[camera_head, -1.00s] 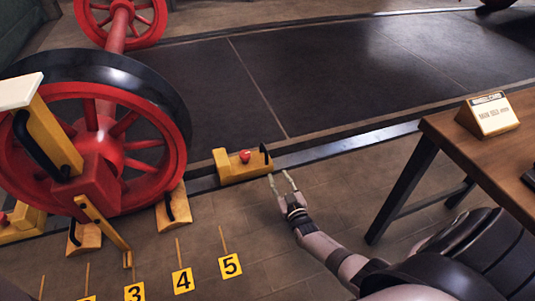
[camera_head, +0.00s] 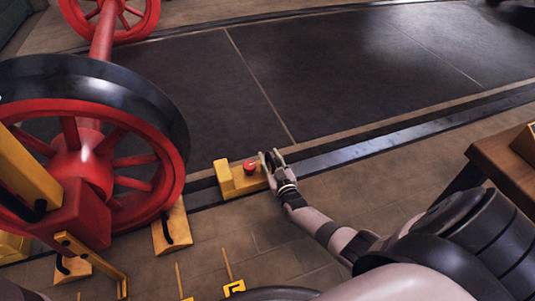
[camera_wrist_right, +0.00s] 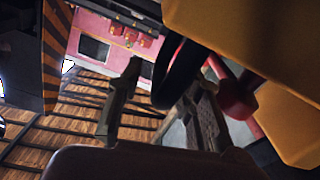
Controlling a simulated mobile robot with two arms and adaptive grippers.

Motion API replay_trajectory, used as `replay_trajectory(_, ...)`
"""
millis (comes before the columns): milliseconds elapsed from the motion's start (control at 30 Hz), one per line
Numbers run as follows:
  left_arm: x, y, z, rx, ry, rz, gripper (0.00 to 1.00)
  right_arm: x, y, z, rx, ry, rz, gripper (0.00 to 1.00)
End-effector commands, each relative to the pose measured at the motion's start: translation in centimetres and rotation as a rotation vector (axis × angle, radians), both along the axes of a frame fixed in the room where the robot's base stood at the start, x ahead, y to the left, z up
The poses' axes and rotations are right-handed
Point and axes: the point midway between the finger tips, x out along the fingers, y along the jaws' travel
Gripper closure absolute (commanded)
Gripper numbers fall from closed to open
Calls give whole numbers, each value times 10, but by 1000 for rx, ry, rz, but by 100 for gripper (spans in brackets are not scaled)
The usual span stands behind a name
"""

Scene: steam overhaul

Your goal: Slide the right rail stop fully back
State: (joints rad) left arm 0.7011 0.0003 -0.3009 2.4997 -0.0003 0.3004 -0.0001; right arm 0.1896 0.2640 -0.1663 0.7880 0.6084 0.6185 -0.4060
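The right rail stop (camera_head: 226,180) is a yellow block with a red knob (camera_head: 250,167) on top. It sits on the rail, to the right of the red wheel. My right gripper (camera_head: 271,156) is at the stop's right end. In the right wrist view, its two fingers (camera_wrist_right: 162,105) stand apart, with the stop's black handle (camera_wrist_right: 180,72) between or just beyond them. A gap shows beside the left finger, and I cannot tell whether the other finger touches the handle. The yellow body also shows in the wrist view (camera_wrist_right: 225,30). My left gripper is not in view.
A large red wheel (camera_head: 80,160) with a black rim stands to the left, with yellow wooden chocks (camera_head: 172,228) at its foot. The steel rail (camera_head: 400,140) runs clear to the right of the stop. A wooden table (camera_head: 505,165) stands at right.

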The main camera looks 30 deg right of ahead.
Motion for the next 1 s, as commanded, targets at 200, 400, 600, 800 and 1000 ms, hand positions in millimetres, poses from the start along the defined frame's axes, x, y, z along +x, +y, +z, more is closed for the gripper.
replay_trajectory(200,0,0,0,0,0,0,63,0,0,0,-1,0,0,67)
replay_trajectory(400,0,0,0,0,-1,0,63,0,0,0,-1,0,0,76)
replay_trajectory(600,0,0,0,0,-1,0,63,0,0,0,-1,0,0,89)
replay_trajectory(800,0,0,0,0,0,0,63,0,0,0,-1,0,0,100)
replay_trajectory(1000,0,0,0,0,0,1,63,0,0,0,-1,0,0,100)
